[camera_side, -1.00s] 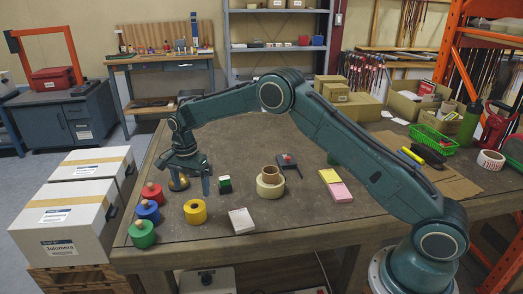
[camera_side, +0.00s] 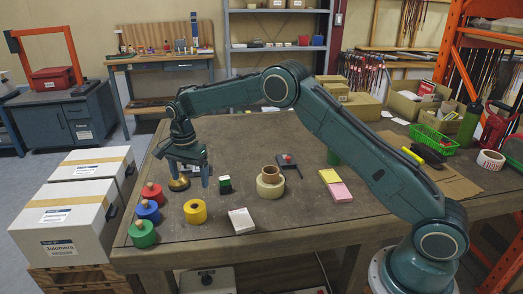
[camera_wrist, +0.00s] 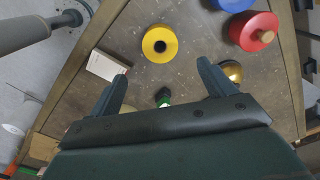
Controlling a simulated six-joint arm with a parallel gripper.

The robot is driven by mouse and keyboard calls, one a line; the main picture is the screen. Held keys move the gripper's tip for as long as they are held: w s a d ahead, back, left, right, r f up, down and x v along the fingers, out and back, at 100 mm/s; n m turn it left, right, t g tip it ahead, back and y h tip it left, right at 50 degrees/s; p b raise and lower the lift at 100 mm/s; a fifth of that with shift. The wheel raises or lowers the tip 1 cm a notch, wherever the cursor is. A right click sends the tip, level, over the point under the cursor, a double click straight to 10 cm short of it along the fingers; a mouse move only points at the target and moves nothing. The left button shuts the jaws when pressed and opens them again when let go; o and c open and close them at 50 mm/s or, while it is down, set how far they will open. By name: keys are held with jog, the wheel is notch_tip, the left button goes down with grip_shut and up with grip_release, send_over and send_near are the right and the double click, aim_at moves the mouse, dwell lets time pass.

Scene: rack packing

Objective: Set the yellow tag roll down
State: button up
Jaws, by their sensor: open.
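The yellow tag roll (camera_side: 195,218) lies flat on the workbench, apart from my gripper. It also shows in the wrist view (camera_wrist: 149,48), beyond my fingertips, with its dark centre hole facing up. My gripper (camera_side: 189,180) is open and empty, raised above the bench behind the roll. Both fingers show in the wrist view (camera_wrist: 163,74) with nothing between their tips.
Red (camera_side: 152,194), blue (camera_side: 148,212) and green (camera_side: 142,237) knobbed spools stand left of the roll. A white box (camera_side: 241,221) lies to its right. A brass object (camera_side: 179,183) and a small green-and-black item (camera_side: 224,184) are near my fingers.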

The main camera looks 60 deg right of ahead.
jog(key=s+d+r+n+t, duration=0.3)
jog(key=s+r+n, duration=0.4)
jog(key=s+r, duration=1.25)
jog(key=s+n+t, duration=0.2)
jog(key=s+n, duration=0.6)
jog(key=s, duration=1.5)
jog(key=shift+d+t, duration=0.3)
jog(key=shift+d, duration=0.1)
